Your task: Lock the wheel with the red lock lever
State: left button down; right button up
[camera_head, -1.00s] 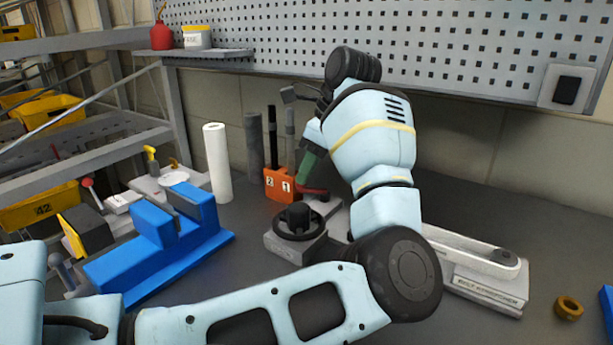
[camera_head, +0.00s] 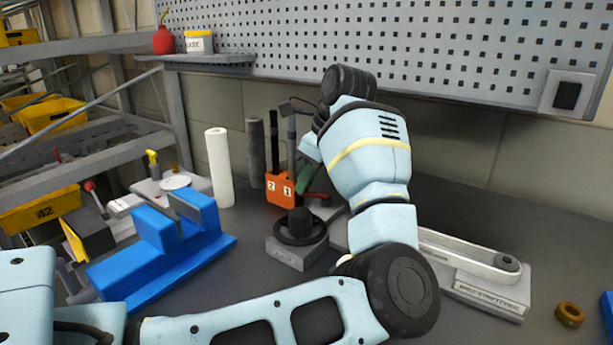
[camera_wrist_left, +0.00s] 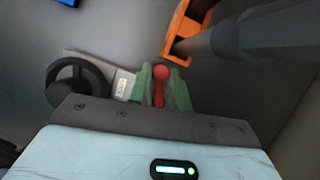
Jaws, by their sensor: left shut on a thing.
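The black wheel (camera_head: 300,228) sits on a grey block on the bench, and it also shows at the left of the left wrist view (camera_wrist_left: 80,90). The red lock lever (camera_wrist_left: 159,90), with a round red knob, stands beside the wheel next to a small labelled plate (camera_wrist_left: 124,85). My left gripper (camera_wrist_left: 162,92) has green fingers on both sides of the lever and is shut on it. In the head view my left gripper (camera_head: 310,180) is partly hidden behind my arm, and the lever is mostly hidden there. My right gripper is not in view.
An orange holder (camera_head: 280,190) with upright tools stands close behind the gripper. A blue fixture (camera_head: 160,250) is at left, a white roll (camera_head: 219,168) behind it. A belt unit (camera_head: 470,270) and brass nut (camera_head: 570,314) are at right.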

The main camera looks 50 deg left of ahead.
pick_arm(q)
jog(key=c, duration=1.6)
grip_release()
jog(key=shift+w, duration=0.1)
jog(key=shift+o, duration=0.2)
jog(key=v, duration=0.8)
jog(key=shift+p, duration=0.45)
jog(key=shift+f, duration=0.15)
